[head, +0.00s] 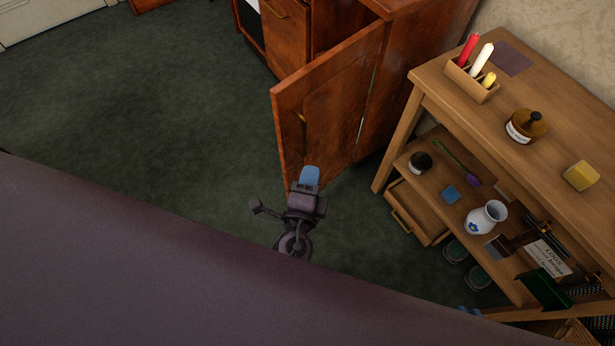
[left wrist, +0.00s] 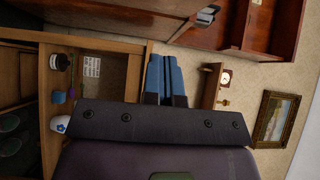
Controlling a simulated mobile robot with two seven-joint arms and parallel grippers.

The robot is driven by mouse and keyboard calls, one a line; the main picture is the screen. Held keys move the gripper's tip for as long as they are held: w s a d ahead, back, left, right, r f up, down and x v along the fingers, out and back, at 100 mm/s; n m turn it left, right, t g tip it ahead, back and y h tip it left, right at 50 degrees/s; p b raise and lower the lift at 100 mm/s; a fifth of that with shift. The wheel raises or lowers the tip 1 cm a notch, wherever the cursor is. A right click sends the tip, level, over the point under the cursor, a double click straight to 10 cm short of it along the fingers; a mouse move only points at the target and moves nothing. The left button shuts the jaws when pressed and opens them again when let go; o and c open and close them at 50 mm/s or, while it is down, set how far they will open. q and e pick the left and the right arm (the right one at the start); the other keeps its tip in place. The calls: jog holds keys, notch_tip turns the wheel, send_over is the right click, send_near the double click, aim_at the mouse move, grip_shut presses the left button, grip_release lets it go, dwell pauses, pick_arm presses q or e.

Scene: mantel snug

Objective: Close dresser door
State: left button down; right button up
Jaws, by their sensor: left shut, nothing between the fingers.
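The reddish-brown dresser (head: 405,75) stands at the top middle of the head view. Its door (head: 322,120) stands open, swung out toward me, with a small brass-coloured handle on it. Reddish wood and an open compartment (left wrist: 262,28) also show along the top of the left wrist view. My left gripper (head: 309,177) is shut and empty, with its blue fingertips close to the lower part of the door. I cannot tell whether they touch. The blue fingers also show in the left wrist view (left wrist: 165,78). My right gripper is not in view.
A light wooden shelf table (head: 430,82) stands right of the door. It carries a candle box (head: 468,82), a lidded jar (head: 525,125), a yellow block (head: 580,176) and a white jug (head: 485,217). Green carpet (head: 170,110) lies clear on the left.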

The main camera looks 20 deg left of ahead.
aim_at(305, 139)
pick_arm(q)
jog(key=w+a, duration=0.3)
jog(key=w, duration=0.6)
jog(key=shift+a, duration=0.4)
jog(key=shift+a+f, duration=0.1)
jog(key=shift+a, duration=0.05)
